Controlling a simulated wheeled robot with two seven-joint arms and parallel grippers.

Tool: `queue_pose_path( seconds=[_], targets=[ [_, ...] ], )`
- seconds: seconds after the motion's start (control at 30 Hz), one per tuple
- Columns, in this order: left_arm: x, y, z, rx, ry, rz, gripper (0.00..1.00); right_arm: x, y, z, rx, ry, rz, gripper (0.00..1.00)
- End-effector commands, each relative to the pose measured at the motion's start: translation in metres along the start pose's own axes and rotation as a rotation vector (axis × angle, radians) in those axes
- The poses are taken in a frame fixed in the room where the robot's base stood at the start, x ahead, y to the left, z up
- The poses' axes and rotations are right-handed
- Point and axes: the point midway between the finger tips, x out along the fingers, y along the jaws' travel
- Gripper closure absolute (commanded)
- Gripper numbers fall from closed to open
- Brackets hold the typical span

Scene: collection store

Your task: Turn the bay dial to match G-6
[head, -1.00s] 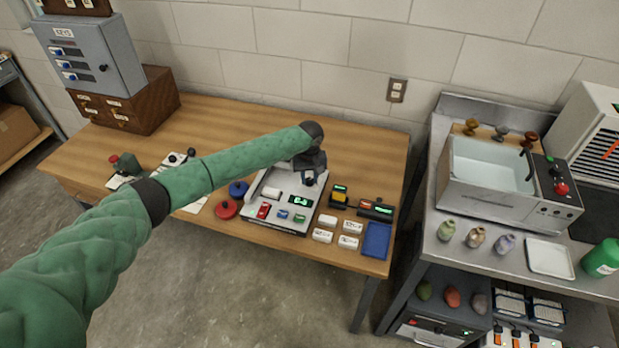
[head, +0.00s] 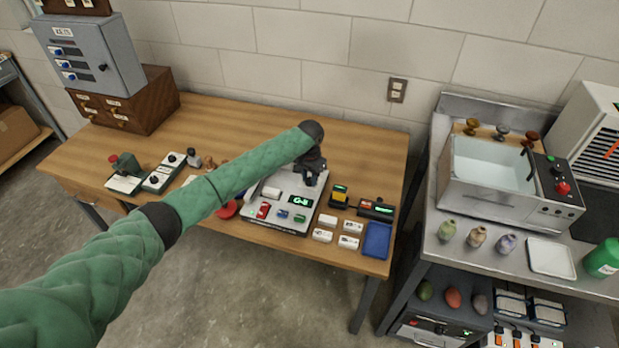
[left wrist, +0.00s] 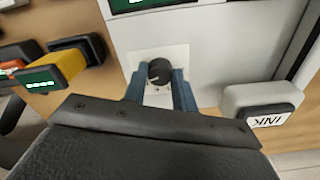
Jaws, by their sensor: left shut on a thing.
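The bay dial (left wrist: 160,72) is a small black round knob on a pale square plate, seen in the left wrist view. My left gripper (left wrist: 160,88) has its two blue-grey fingers on either side of the knob and is shut on it. In the head view my left gripper (head: 311,178) is over the upper right of the grey panel (head: 283,223), and it hides the dial there. The panel's green display (head: 299,200) seems to read G-6, in small text. My right gripper is not in view.
Right of the panel are a yellow-and-black device (head: 339,197), several white labelled blocks (head: 348,242) and a blue tray (head: 377,240). A metal sink bench (head: 490,200) is on the right.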

Motion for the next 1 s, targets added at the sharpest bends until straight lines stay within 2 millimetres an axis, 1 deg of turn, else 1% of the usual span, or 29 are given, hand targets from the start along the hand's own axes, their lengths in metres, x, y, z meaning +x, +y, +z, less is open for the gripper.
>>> queue_pose_path(
  seconds=[0.2, 0.4, 0.73, 0.77, 0.83, 0.87, 1.0],
  targets=[
    [0.0002, -0.0001, 0.0000, 0.065, 0.000, 0.000, 0.96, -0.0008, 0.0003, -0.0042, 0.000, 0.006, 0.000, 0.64],
    [0.0001, -0.0003, 0.0000, 0.085, 0.000, -0.001, 0.96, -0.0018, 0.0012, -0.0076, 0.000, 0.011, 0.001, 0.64],
    [0.0001, -0.0004, 0.0000, 0.086, 0.000, -0.001, 0.96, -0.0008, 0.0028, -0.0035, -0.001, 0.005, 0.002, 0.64],
    [0.0001, -0.0004, 0.0000, 0.086, 0.000, -0.001, 0.69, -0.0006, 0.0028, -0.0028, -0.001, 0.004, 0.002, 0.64],
    [0.0001, -0.0004, 0.0000, 0.086, 0.000, -0.001, 0.55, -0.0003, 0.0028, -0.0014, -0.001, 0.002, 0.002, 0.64],
    [0.0000, -0.0004, 0.0000, 0.086, 0.000, -0.001, 0.51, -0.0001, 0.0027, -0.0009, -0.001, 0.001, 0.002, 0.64],
    [0.0000, -0.0003, 0.0000, 0.086, 0.000, -0.001, 0.51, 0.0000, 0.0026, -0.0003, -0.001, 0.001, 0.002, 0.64]
  ],
)
